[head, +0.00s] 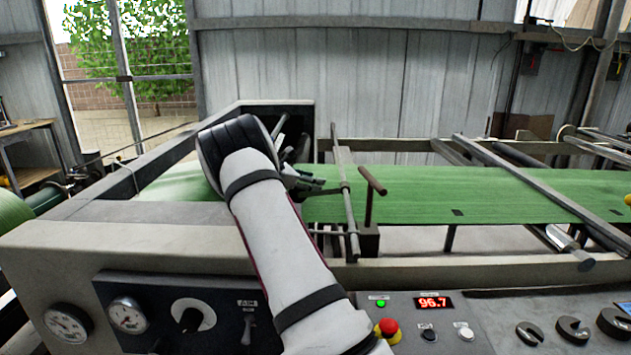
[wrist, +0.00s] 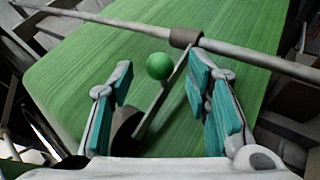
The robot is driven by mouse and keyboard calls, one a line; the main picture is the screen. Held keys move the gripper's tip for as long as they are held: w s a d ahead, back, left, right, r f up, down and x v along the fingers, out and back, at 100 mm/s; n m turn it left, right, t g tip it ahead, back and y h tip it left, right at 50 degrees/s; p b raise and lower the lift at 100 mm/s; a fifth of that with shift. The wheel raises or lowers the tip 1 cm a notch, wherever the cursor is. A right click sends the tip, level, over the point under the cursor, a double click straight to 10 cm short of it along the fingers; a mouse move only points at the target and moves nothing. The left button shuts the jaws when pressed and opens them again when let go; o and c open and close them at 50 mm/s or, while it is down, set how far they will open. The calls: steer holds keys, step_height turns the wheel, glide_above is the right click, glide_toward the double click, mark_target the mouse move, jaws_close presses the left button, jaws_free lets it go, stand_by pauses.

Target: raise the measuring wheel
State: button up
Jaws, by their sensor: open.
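The measuring wheel (wrist: 124,122) shows in the wrist view as a dark disc, partly hidden by my left finger, low over the green woven sheet (wrist: 95,60). A thin arm (wrist: 165,95) runs from it up to a collar (wrist: 185,38) on a grey cross bar. A green ball knob (wrist: 158,66) stands near that arm. My gripper (wrist: 160,76) is open, its teal-padded fingers on either side of the knob in the picture; I see no contact. In the head view my gripper (head: 305,184) is over the sheet, and my arm hides the wheel and knob.
The cross bar (head: 341,170) spans the sheet just right of my gripper. A post with a brown handle (head: 371,180) stands close by. A control panel with a red button (head: 388,327) and a 96.7 display (head: 433,302) is in front.

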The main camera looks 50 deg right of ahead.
steer(key=shift+x, duration=1.05)
jaws_close()
